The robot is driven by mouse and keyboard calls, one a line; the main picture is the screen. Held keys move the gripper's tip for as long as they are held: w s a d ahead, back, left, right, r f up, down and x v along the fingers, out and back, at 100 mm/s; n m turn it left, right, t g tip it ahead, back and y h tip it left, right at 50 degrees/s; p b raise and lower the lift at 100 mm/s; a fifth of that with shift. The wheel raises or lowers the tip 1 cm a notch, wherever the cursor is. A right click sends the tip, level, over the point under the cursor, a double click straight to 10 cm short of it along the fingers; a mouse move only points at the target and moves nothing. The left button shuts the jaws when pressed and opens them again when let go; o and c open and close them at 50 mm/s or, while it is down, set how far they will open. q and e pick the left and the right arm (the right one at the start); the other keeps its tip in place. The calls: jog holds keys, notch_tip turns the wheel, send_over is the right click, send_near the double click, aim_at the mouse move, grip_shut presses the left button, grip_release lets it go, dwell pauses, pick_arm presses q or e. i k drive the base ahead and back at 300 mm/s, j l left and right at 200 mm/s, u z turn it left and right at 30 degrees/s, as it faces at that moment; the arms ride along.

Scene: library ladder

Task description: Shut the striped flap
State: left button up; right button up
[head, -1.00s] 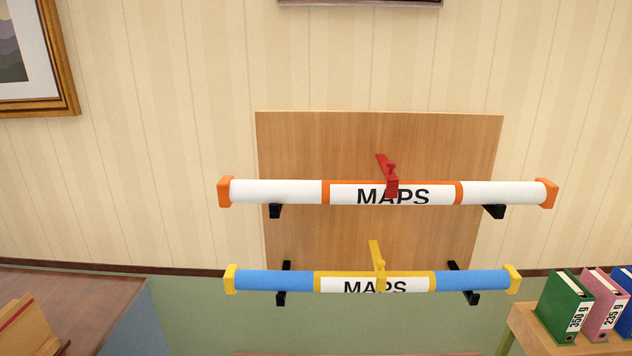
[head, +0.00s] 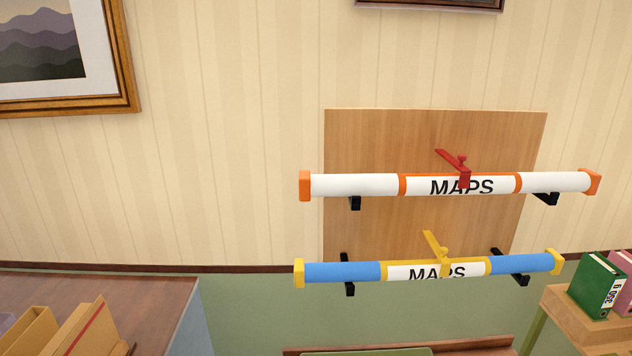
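Neither of my grippers is in view.
A wooden board (head: 400,135) on the wall bears a white and orange map tube (head: 355,185) above a blue and yellow map tube (head: 342,271), both jutting out on black brackets. A brown cabinet top (head: 150,295) is at left. Binders (head: 597,287) stand on a wooden surface (head: 560,300) at right.

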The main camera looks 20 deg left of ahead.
aim_at(67, 346)
jog(key=k+j, duration=0.1)
jog(key=j, duration=0.25)
jog(key=k+j, duration=0.15)
jog(key=j, duration=0.2)
jog(key=k+j, duration=0.1)
jog(key=j, duration=0.25)
jog(key=k+j, duration=0.15)
jog(key=j, duration=0.2)
jog(key=k+j, duration=0.1)
jog(key=j, duration=0.25)
jog(key=k+j, duration=0.1)
jog(key=j, duration=0.25)
